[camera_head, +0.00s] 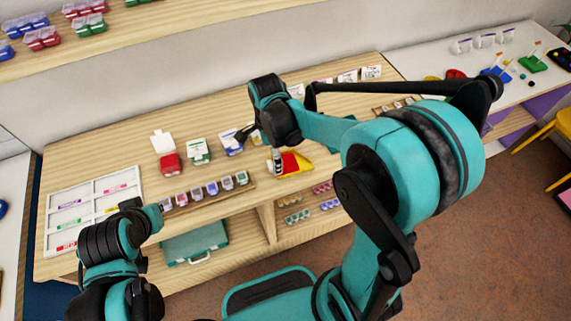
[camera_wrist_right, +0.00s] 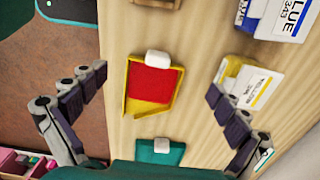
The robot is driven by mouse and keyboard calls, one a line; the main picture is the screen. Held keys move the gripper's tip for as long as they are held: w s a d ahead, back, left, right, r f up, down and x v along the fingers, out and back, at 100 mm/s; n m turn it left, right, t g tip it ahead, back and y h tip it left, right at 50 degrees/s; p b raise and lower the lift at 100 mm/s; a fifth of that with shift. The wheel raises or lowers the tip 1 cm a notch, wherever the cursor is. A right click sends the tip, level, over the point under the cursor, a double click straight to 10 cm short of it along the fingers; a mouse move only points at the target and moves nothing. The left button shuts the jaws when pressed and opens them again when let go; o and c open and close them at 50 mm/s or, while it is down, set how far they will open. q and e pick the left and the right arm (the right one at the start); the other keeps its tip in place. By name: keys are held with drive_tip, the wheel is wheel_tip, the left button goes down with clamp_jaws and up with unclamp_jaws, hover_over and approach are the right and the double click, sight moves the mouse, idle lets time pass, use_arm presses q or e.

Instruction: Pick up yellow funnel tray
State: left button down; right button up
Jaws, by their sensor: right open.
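The yellow funnel tray (camera_head: 298,168) lies on the wooden table below my right gripper (camera_head: 260,146). It is a shallow yellow tray with a red inside. In the right wrist view the yellow funnel tray (camera_wrist_right: 131,104) sits between the spread fingers of my right gripper (camera_wrist_right: 157,80), which is open and empty. A white block shows at one end of the tray. The fingers are apart from the tray's sides. My left gripper (camera_head: 130,204) is at the table's front left, partly hidden by its own arm; its fingers are not clear.
A teal tray with a white block (camera_wrist_right: 160,152) lies close to the yellow one. A yellow-labelled box (camera_wrist_right: 250,85) and a blue-labelled box (camera_wrist_right: 280,14) stand to the right in the wrist view. A row of small bead boxes (camera_head: 212,187) lines the table's front. A white divided tray (camera_head: 92,184) is at left.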

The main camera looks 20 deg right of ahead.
sight(289, 162)
drive_tip(key=f+b, duration=0.1)
drive_tip(key=f, duration=0.1)
drive_tip(key=f+b, duration=0.1)
drive_tip(key=f, duration=0.1)
drive_tip(key=shift+s+d+f, duration=0.1)
drive_tip(key=shift+s+f, duration=0.1)
drive_tip(key=shift+f, duration=0.2)
drive_tip(key=shift+r, duration=0.1)
drive_tip(key=c, duration=1.3)
